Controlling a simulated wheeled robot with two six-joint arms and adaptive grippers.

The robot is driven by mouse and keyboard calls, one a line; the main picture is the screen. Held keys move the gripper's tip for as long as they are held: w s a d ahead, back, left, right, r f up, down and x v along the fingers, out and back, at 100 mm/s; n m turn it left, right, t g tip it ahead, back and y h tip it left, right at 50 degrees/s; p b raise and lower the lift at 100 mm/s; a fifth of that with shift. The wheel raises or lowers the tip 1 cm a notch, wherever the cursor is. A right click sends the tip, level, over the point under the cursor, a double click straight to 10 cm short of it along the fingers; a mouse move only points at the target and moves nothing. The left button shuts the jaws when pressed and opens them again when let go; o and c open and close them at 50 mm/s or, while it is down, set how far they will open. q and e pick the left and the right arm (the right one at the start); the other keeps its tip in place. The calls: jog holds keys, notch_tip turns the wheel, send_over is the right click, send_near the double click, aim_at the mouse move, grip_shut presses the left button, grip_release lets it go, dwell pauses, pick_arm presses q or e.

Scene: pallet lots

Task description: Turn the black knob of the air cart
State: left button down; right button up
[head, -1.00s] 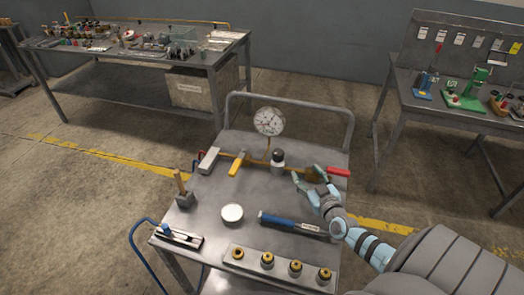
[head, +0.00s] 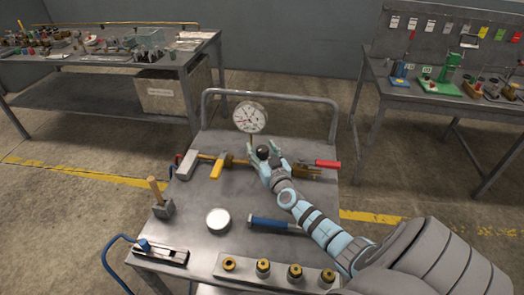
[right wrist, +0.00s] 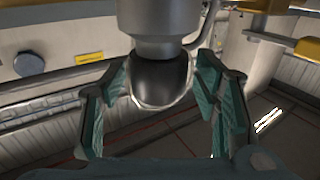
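The air cart (head: 200,195) stands in front of me in the head view, with a round white gauge (head: 250,117) at its far side. The black knob (head: 262,153) sits just below the gauge, on the yellow pipe line. My right gripper (head: 264,158) is at the knob, with one finger on each side of it. In the right wrist view the dark knob (right wrist: 160,82), under a grey metal body (right wrist: 160,25), lies between the teal fingers, with small gaps showing at both sides. The right gripper looks open around it. My left gripper is out of view.
A red handle (head: 327,163) lies right of the gripper, and a yellow handle (head: 223,165) lies left. A metal push bar (head: 270,95) rises behind.

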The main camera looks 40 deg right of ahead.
jog(key=shift+s+r, duration=0.1)
jog(key=shift+s, duration=0.05)
jog(key=c, duration=1.1)
jog(key=m+g+h+p, duration=0.1)
jog(key=h+p, duration=0.1)
jog(key=p, duration=0.1)
jog(key=m+g+h+p, duration=0.1)
jog(key=m+h+p, duration=0.1)
jog(key=p, duration=0.1)
jog(key=shift+r, duration=0.4)
jog(key=shift+f+m+g+h, duration=0.2)
jog(key=shift+m+g+h, duration=0.3)
jog(key=shift+h, duration=0.1)
jog(key=shift+f+m+g+h, duration=0.15)
jog(key=shift+m+g+h, duration=0.25)
jog(key=shift+g+h, duration=0.15)
jog(key=o, duration=1.2)
jog(key=shift+f, duration=0.1)
jog(key=shift+c, duration=0.2)
